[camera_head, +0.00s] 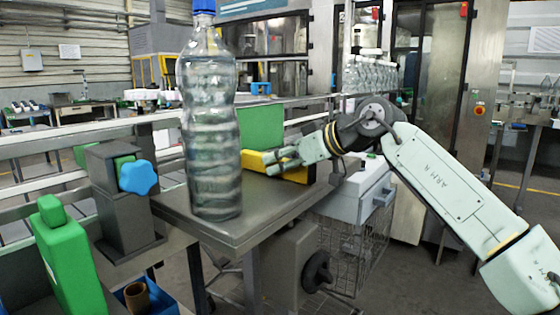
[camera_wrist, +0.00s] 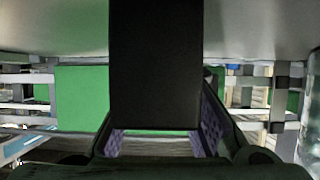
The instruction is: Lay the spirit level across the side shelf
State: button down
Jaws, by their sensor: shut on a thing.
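The spirit level (camera_head: 255,163) is a yellow bar with a dark part, seen behind my fingers at the far end of the side shelf. My gripper (camera_head: 277,162) is shut on it, coming in from the right. In the wrist view a wide dark bar (camera_wrist: 155,65), which looks like the level in shade, runs down from the top between my purple-padded fingers (camera_wrist: 160,143). The side shelf (camera_head: 232,232) is a grey metal plate. The level looks close to the shelf top; I cannot tell whether it touches. My fingers hide part of it.
A large clear water bottle (camera_head: 210,130) with a blue cap stands on the shelf, left of my gripper. A dark bracket with a blue knob (camera_head: 138,177) is at the shelf's left. A green panel (camera_head: 262,127) and rails are behind. Bare shelf shows right of the bottle.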

jog(key=shift+f, duration=0.2)
jog(key=c, duration=1.4)
grip_release()
jog(key=shift+c, duration=0.2)
jog(key=shift+r, duration=0.1)
jog(key=shift+r, duration=0.15)
jog(key=b+v, duration=0.1)
jog(key=v, duration=1.1)
jog(key=shift+b, duration=0.3)
